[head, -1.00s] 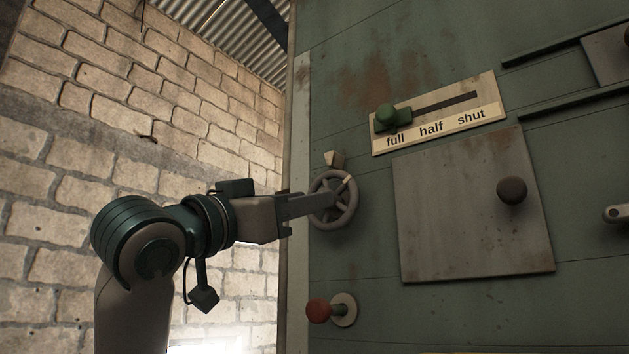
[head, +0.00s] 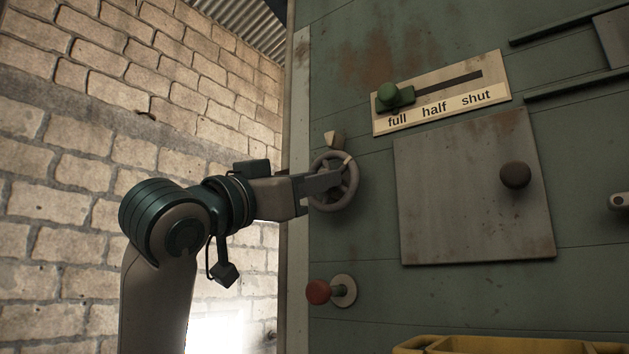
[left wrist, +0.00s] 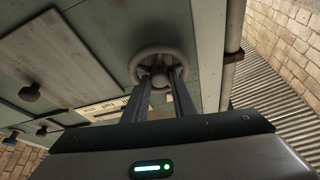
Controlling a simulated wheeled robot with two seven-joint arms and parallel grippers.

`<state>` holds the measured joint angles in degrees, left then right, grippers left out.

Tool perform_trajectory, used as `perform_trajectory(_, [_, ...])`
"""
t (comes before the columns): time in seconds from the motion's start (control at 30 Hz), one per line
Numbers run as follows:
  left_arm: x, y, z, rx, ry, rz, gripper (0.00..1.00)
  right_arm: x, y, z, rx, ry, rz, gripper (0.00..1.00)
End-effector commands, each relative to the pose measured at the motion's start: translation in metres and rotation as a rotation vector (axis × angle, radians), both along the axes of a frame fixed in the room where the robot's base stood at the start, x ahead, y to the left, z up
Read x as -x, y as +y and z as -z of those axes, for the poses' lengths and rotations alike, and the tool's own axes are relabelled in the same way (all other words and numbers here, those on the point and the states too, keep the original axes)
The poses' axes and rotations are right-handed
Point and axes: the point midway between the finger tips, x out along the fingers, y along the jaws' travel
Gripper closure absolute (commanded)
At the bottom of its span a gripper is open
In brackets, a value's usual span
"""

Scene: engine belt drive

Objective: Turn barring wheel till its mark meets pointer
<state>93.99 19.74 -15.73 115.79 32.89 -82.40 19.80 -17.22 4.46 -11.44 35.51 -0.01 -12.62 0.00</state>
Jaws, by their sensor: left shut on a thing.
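The grey spoked barring wheel (head: 351,192) is on the left of the green panel, near its edge. A pale mark (head: 347,159) shows on its upper right rim. The pale wedge-shaped pointer (head: 333,138) is fixed on the panel just above the wheel. The mark lies right of and below the pointer, not in line with it. My left gripper (head: 335,182) reaches in from the left, shut on the wheel near its middle. In the left wrist view, both fingers (left wrist: 161,76) meet the wheel (left wrist: 158,50) around its hub and hide part of it.
A green-knobbed slider (head: 388,96) stands at "full" on its label plate. A red knob (head: 318,292) sticks out below the wheel. A grey plate (head: 450,190) with a dark knob (head: 515,175) is to the right. A yellow rim (head: 470,344) shows at the bottom. A brick wall (head: 60,190) stands left.

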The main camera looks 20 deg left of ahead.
Motion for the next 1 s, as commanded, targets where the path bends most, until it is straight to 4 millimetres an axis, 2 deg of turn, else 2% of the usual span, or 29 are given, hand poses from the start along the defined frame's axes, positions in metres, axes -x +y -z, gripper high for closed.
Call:
perform_trajectory(0.37, [0.001, -0.002, 0.004, 0.104, 0.037, 0.001, 0.98, 0.000, -0.005, 0.025, 0.005, 0.000, -0.002, 0.69])
perform_trajectory(1.0, [0.003, -0.007, 0.005, 0.614, 0.225, 0.003, 0.98, -0.001, 0.000, 0.111, 0.000, -0.001, -0.001, 0.69])
